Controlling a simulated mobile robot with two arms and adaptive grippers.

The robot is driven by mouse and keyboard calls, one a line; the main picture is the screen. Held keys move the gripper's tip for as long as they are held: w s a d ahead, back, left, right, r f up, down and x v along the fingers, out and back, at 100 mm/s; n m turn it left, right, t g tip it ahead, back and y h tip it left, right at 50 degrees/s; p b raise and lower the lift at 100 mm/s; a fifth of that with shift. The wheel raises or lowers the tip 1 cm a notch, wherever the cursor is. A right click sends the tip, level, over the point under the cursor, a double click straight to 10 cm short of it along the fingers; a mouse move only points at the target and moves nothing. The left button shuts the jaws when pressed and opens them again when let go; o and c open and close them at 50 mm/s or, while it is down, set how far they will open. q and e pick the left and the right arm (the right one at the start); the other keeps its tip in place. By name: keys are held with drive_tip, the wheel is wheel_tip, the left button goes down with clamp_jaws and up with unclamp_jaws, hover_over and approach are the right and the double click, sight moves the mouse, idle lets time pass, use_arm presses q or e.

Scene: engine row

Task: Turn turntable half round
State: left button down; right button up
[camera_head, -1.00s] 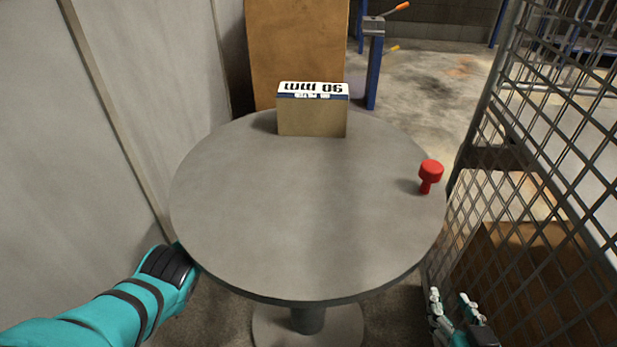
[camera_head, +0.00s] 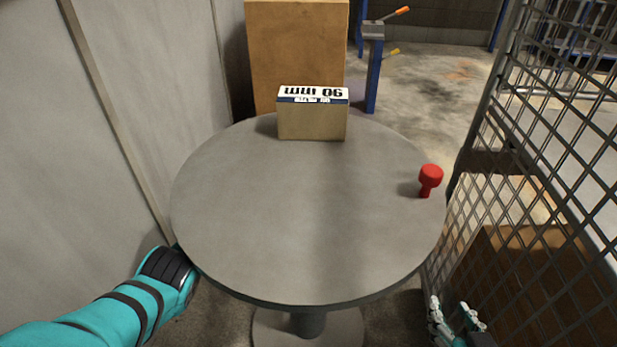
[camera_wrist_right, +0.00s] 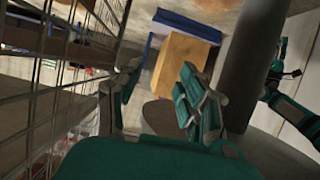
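The turntable (camera_head: 300,225) is a round grey top on a central column (camera_head: 309,325), which also shows in the right wrist view (camera_wrist_right: 248,60). A box marked "90 mm" (camera_head: 312,123) stands at its far edge, its lettering upside down to me. A red knob (camera_head: 430,177) stands upright at its right edge. My right gripper (camera_head: 453,322) is low beside the front right rim, apart from the knob. Its fingers are spread and empty in the right wrist view (camera_wrist_right: 157,85). My left arm (camera_head: 165,275) reaches the front left rim; its gripper is hidden in the head view.
A mesh fence (camera_head: 545,190) stands close on the right, near my right gripper. A grey wall (camera_head: 110,110) is on the left. The tabletop's middle is clear.

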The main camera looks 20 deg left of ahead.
drive_tip(key=shift+s+d+f+g+h+p, duration=0.7)
drive_tip(key=shift+s+d+f+g+p, duration=0.55)
drive_tip(key=shift+s+g, duration=1.65)
drive_tip(key=shift+s+d+f+g+h+p, duration=0.8)
drive_tip(key=shift+s+f+g+p, duration=1)
drive_tip(key=shift+s, duration=2.1)
drive_tip(key=s+p+x, duration=0.1)
drive_tip(key=p+x, duration=0.1)
drive_tip(key=x, duration=0.7)
drive_tip(key=shift+a+f+g, duration=0.15)
drive_tip(key=shift+a+g, duration=0.05)
drive_tip(key=shift+g, duration=0.1)
drive_tip(key=shift+s, duration=0.1)
drive_tip(key=shift+p, duration=0.3)
